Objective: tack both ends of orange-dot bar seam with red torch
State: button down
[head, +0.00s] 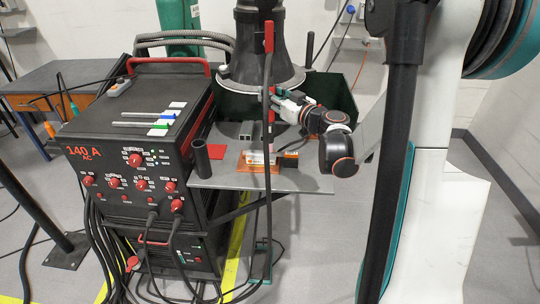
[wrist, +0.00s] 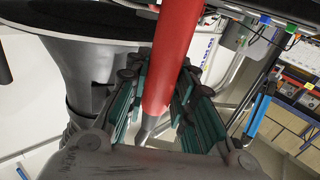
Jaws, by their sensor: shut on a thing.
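My gripper (head: 277,98) is shut on the red torch (wrist: 172,55), whose red body runs between the teal finger pads in the wrist view, with a grey end below. In the head view a red part of the torch (head: 271,106) shows at the gripper, above the grey worktable (head: 305,182). A dark post partly overlaps it. Small grey metal blocks (head: 246,129) and an orange-and-white item (head: 258,160) are on the table. I cannot make out an orange dot or a bar seam at this size.
A black welding machine (head: 140,142) stands left of the table, with coloured-tip rods on top. A dark tube (head: 201,158) and red square (head: 217,152) are at the table's left. A thin dark post (head: 268,210) stands in front. A large dark bell-shaped hood (head: 260,55) is behind.

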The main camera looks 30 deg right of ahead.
aim_at(270, 85)
jog(key=shift+r, duration=0.15)
dwell(0.4)
jog(key=shift+r+p, duration=1.8)
jog(key=shift+r, duration=0.6)
